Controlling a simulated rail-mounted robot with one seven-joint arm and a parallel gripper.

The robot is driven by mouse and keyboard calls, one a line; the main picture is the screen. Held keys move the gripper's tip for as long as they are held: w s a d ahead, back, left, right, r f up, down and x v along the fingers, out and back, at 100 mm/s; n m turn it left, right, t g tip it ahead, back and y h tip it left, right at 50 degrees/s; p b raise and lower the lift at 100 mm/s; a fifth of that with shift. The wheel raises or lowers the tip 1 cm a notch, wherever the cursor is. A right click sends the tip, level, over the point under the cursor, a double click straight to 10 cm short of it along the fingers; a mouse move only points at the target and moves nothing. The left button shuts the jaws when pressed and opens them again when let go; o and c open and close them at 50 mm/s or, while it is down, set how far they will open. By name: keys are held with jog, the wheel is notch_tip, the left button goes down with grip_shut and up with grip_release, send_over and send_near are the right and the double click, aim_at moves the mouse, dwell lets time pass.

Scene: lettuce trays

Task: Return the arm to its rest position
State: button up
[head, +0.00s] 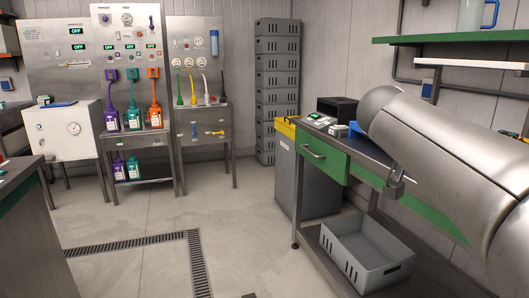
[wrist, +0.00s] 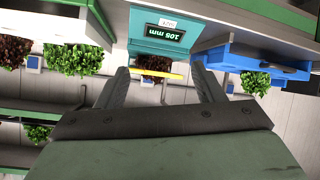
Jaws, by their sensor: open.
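My arm (head: 450,150) reaches in from the right side of the head view, a thick grey metal link over the green-edged bench. Its far end is out of that view. In the wrist view my gripper (wrist: 160,72) has its two dark fingers spread apart, with nothing held between them. Beyond the fingertips is a teal box with a display (wrist: 165,33), its text upside down. A yellow strip (wrist: 158,74) crosses the view between the fingers, and dark red lettuce shows just above it.
In the wrist view a blue tray (wrist: 255,62) is close by the right finger, and green lettuce (wrist: 74,59) is at left. In the head view, shelves (head: 455,37) are above the bench (head: 374,158). A grey crate (head: 378,276) is on its lower shelf. The floor (head: 245,215) at centre is clear.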

jog(key=s+a+f+n+g+y+p, duration=0.1)
jog(key=s+a+n+y+p, duration=0.4)
jog(key=p, duration=0.9)
jog(key=s+a+f+n+g+y+p, duration=0.1)
jog(key=s+a+n+g+y+p, duration=0.2)
jog(key=s+a+n+y+p, duration=0.3)
jog(key=s+a+p, duration=0.5)
jog(key=a+p, duration=0.4)
jog(key=a, duration=0.1)
jog(key=shift+s+a, duration=0.15)
jog(key=shift+s, duration=0.05)
